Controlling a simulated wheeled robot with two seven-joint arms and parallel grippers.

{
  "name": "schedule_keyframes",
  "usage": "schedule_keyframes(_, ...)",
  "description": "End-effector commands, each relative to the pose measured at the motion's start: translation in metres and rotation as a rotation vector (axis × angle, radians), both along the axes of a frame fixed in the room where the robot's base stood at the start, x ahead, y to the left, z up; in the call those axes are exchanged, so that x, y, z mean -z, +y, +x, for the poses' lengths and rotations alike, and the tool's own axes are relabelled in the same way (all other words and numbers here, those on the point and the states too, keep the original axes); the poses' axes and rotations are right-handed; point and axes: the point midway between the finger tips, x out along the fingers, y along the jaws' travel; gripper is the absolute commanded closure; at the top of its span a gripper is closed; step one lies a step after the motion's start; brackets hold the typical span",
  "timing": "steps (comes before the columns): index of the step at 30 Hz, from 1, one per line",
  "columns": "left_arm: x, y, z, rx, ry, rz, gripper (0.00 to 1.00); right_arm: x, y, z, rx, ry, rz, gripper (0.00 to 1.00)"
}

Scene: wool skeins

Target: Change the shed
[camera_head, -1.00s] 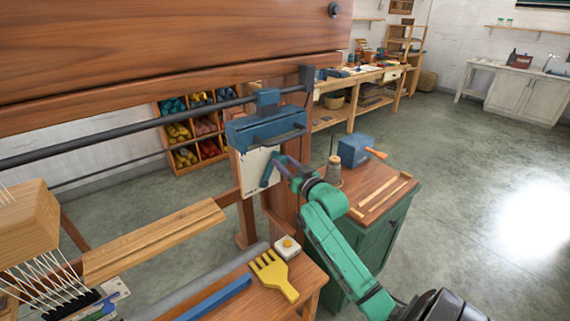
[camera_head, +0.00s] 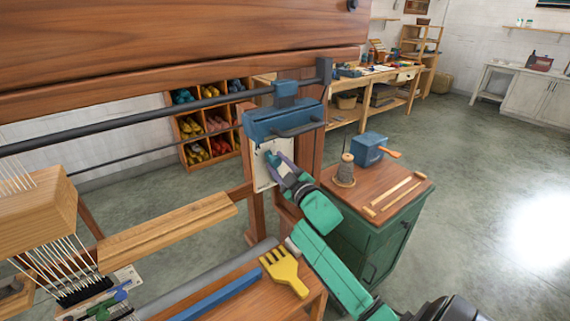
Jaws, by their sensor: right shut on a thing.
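The loom's blue block (camera_head: 285,124) sits on the wooden post at the right, with a white plate (camera_head: 262,172) below it. My right gripper (camera_head: 274,161) is in front of this plate, shut on a small blue lever (camera_head: 270,157). The gripper covers most of the lever, so its exact angle is hard to tell. White heddle threads (camera_head: 62,262) hang below a wooden block (camera_head: 38,222) at the left. I cannot see the shed opening itself. My left gripper is not recognisable in view.
A yellow comb (camera_head: 284,268) and a blue bar (camera_head: 215,296) lie on the loom's wooden bench in front. A green cabinet (camera_head: 375,245) stands right of the post, bearing a thread cone (camera_head: 345,172) and a blue winder (camera_head: 369,149). The floor further right is clear.

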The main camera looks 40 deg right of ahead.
Motion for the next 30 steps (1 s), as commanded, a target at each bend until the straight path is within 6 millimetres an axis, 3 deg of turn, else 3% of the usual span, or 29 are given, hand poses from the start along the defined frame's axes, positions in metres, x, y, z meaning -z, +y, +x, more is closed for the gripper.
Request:
schedule_keyframes(12,0.015,0.0,0.0,0.0,0.0,0.0,0.36,0.01,0.021,0.001,-0.002,0.005,-0.219,1.0)
schedule_keyframes(29,0.016,0.0,0.0,0.0,0.0,0.0,0.36,0.011,0.023,0.001,-0.002,0.005,-0.252,1.0)
schedule_keyframes(30,0.016,0.0,0.0,0.0,0.0,0.0,0.36,0.011,0.023,0.001,-0.002,0.005,-0.252,0.49)
